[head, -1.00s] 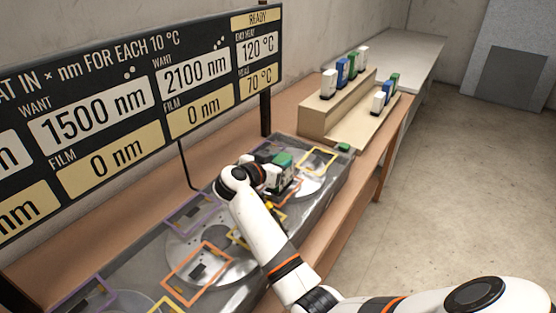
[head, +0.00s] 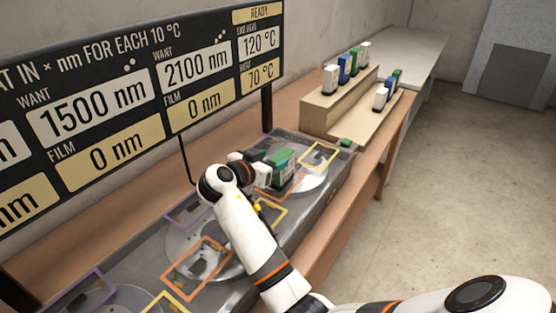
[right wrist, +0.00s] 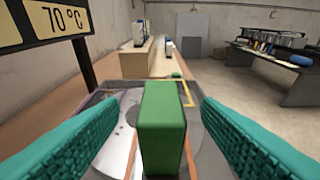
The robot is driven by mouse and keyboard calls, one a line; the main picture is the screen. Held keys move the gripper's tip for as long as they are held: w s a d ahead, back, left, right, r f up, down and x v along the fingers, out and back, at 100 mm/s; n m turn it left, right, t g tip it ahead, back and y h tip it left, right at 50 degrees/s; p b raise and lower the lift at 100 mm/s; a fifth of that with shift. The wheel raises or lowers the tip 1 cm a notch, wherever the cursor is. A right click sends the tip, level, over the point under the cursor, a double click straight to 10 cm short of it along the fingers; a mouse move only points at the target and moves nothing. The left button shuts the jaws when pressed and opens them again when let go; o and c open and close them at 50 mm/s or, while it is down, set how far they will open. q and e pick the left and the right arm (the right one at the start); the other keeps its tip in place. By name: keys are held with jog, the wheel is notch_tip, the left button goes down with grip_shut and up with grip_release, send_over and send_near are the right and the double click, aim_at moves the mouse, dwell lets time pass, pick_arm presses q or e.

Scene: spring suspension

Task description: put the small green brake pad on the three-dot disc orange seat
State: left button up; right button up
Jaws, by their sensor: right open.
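A green block with a white label, which looks like the green brake pad (head: 282,160), stands upright on the far disc (head: 312,184). Orange frame lines show on both sides of its foot in the right wrist view, so it appears to stand within the orange seat (right wrist: 131,150). My right gripper (head: 262,174) is open. In the right wrist view its teal fingers are spread on either side of the green pad (right wrist: 162,122), with a gap to it on both sides. The pad's far side and foot are partly hidden. My left gripper is not in view.
A yellow frame (head: 319,155) lies on the far disc. A nearer disc has an orange frame (head: 197,268). A small flat green piece (head: 345,142) lies beyond the tray. A stepped shelf (head: 330,108) holds several upright blocks. A dark sign (head: 130,110) stands along the left.

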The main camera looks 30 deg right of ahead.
jog(key=b+v, duration=0.1)
jog(key=v, duration=0.6)
jog(key=shift+a+b, duration=0.25)
jog(key=shift+b, duration=0.05)
